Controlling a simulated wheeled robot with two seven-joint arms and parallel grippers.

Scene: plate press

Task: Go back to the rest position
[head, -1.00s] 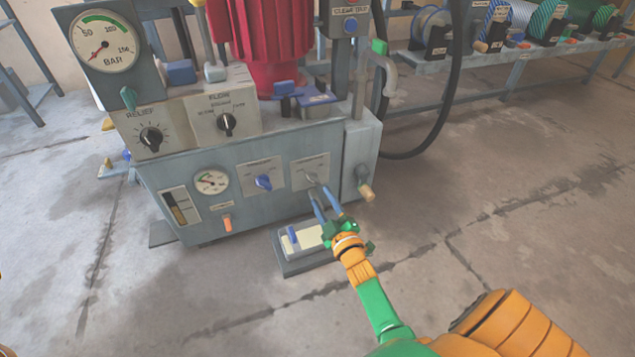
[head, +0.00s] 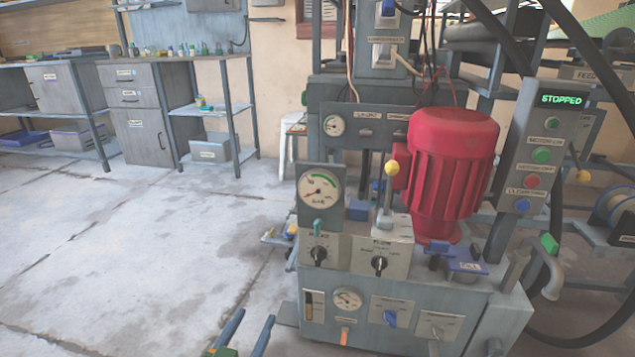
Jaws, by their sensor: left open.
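My left gripper (head: 245,325) shows at the bottom edge, left of the machine's front panel. Its two blue fingers stand apart with nothing between them, over the grey floor. Only the fingers and a bit of green body show; the rest of the arm is cut off. My right gripper is not in view.
The press unit with its red motor (head: 452,165), pressure gauge (head: 320,190) and knobs stands right of the gripper. A control box (head: 540,145) reads STOPPED. Cabinets (head: 140,115) and a shelf stand at the back left. The floor (head: 140,240) on the left is clear.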

